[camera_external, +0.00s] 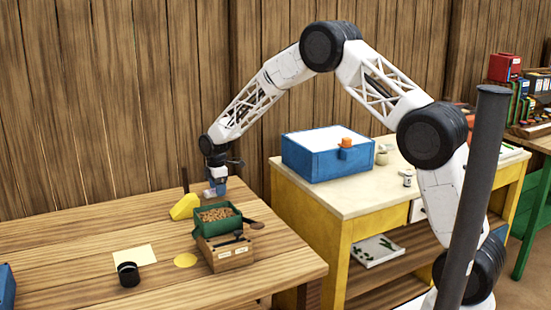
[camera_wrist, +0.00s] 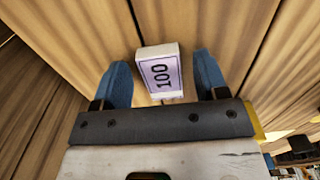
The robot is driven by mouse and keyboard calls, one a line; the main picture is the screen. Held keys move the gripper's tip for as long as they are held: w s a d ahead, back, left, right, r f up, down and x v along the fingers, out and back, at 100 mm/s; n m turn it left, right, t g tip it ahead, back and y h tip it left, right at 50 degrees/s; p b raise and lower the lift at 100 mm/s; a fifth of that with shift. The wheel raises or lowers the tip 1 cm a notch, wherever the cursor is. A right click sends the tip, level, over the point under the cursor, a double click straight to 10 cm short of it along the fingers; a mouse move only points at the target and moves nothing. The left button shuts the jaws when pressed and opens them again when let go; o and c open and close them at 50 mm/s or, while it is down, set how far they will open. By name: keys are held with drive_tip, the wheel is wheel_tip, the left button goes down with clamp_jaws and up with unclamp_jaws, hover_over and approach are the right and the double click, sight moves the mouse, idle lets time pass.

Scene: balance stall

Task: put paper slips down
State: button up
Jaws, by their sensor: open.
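A small white block like a stack of paper slips (camera_wrist: 163,75), with a lilac top face printed "100", lies on the wooden planks in the wrist view. It sits between the two blue fingertips of my gripper, with gaps on both sides. My gripper (camera_external: 217,187) is open and low over the far right part of the wooden table in the external view. The slips are too small and covered to make out clearly there.
Close to my gripper on the table (camera_external: 60,240) are a yellow wedge (camera_external: 185,206), a green tray of brown bits (camera_external: 232,223) and a wooden box (camera_external: 232,257). A cream sheet (camera_external: 134,254), black jar (camera_external: 128,274) and yellow disc (camera_external: 186,260) lie nearer. A blue box (camera_external: 310,160) stands on the yellow cabinet.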

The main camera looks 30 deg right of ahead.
wheel_tip(320, 180, up, 12)
drive_tip(key=shift+f, duration=0.15)
idle(0.4)
drive_tip(key=shift+d, duration=0.1)
idle(0.7)
drive_tip(key=s+d+r+m+t, duration=0.1)
drive_tip(key=s+d+r+m, duration=0.4)
drive_tip(key=s+d+r, duration=0.7)
drive_tip(key=s+d+r+m, duration=0.4)
drive_tip(key=s+d+r, duration=0.55)
drive_tip(key=s, duration=0.35)
drive_tip(key=s+d+f+m, duration=0.1)
drive_tip(key=s+d+m, duration=0.2)
drive_tip(key=s, duration=0.8)
drive_tip(key=s+d+m+t, duration=0.1)
drive_tip(key=s+d+m, duration=0.2)
drive_tip(key=s, duration=0.8)
drive_tip(key=s+d+f+m, duration=0.1)
drive_tip(key=s+d+m, duration=0.2)
drive_tip(key=s, duration=0.8)
drive_tip(key=d, duration=0.2)
drive_tip(key=shift+s+d+f+t, duration=0.25)
drive_tip(key=shift+d+f+t, duration=0.05)
drive_tip(key=shift+d, duration=0.1)
